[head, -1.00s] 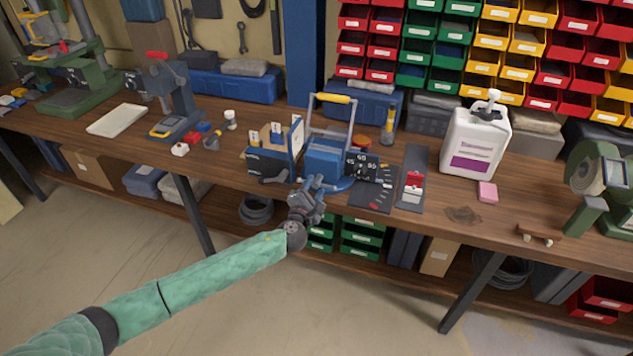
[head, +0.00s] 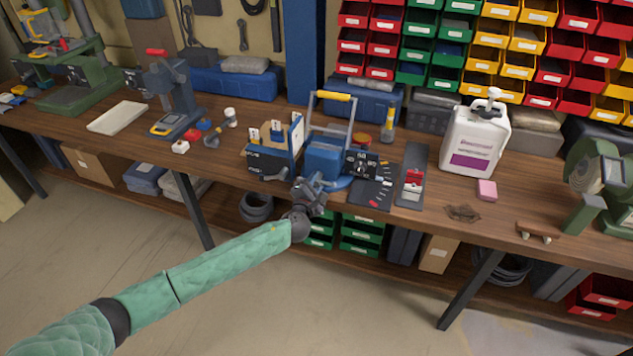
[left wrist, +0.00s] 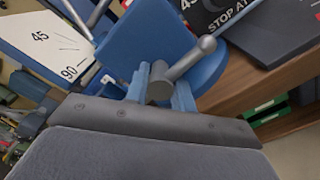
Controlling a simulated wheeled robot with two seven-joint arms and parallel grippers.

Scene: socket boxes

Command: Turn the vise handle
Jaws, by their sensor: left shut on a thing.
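The blue vise (head: 322,160) stands at the front edge of the wooden bench in the middle of the head view. Its grey handle (left wrist: 181,70), a bar with a ball end, shows in the left wrist view, tilted up to the right. My left gripper (head: 310,190) is at the front of the vise and shut on the handle. In the left wrist view its blue fingers (left wrist: 160,88) sit on both sides of the handle's hub. In the head view the gripper hides most of the handle. My right gripper is in neither view.
A dark dial plate (head: 360,163) stands right of the vise, and a blue panel with a white angle scale (left wrist: 42,40) stands left. A white jug (head: 474,140) and a pink block (head: 487,190) are further right. The floor in front of the bench (head: 380,300) is clear.

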